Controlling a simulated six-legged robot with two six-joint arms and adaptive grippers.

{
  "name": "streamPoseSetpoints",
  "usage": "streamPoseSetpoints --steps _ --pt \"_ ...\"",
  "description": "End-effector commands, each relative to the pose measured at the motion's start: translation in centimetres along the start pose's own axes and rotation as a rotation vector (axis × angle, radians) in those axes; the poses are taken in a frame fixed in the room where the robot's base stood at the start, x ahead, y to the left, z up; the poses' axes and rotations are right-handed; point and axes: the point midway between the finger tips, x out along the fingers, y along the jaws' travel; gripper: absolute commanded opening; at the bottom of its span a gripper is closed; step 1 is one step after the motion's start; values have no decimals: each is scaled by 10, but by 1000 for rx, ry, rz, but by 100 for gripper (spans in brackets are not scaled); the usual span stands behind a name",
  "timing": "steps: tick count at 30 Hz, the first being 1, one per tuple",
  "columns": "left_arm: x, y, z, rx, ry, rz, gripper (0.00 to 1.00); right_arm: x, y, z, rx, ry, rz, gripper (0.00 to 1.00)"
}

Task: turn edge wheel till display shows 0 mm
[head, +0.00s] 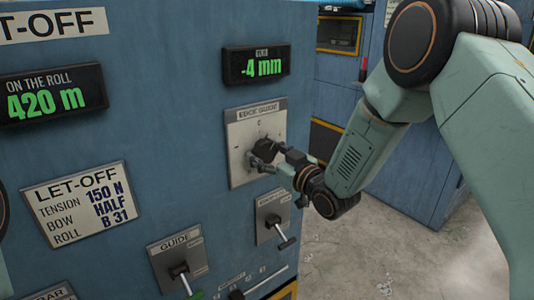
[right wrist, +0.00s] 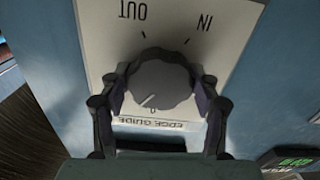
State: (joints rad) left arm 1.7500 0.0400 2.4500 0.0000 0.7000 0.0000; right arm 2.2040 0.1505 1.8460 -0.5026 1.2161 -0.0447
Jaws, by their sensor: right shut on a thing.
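The edge wheel (head: 263,148) is a dark round knob on a pale plate (head: 236,172) labelled EDGE GUIDE, on the blue cabinet. The display (head: 257,65) above it reads -4 mm in green. My right gripper (head: 262,156) is at the wheel, its fingers around it. In the right wrist view the wheel (right wrist: 160,82) is grey with a scalloped rim and a pale pointer line, between the two fingers of the gripper (right wrist: 162,92). The plate there shows OUT, IN and 0 marks, upside down. My left gripper is not in view.
Below the wheel are a lever (head: 283,234) on its own plate and a GUIDE lever (head: 180,273). A 420 m display (head: 50,95) and a LET-OFF card (head: 85,204) are at left. Grey floor (head: 360,255) lies open at right, with more blue cabinets behind.

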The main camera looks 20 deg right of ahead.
Motion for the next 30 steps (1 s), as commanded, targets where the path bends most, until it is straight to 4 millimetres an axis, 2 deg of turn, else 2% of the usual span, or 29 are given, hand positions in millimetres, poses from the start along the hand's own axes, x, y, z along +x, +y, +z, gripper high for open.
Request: streamPoseSetpoints --steps 6,15,30 --pt "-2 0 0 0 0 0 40 1 1 -4 177 8 0 31" --pt "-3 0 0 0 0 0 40 1 1 -4 351 10 1 31" --pt "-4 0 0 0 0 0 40 2 2 -5 431 12 2 31"
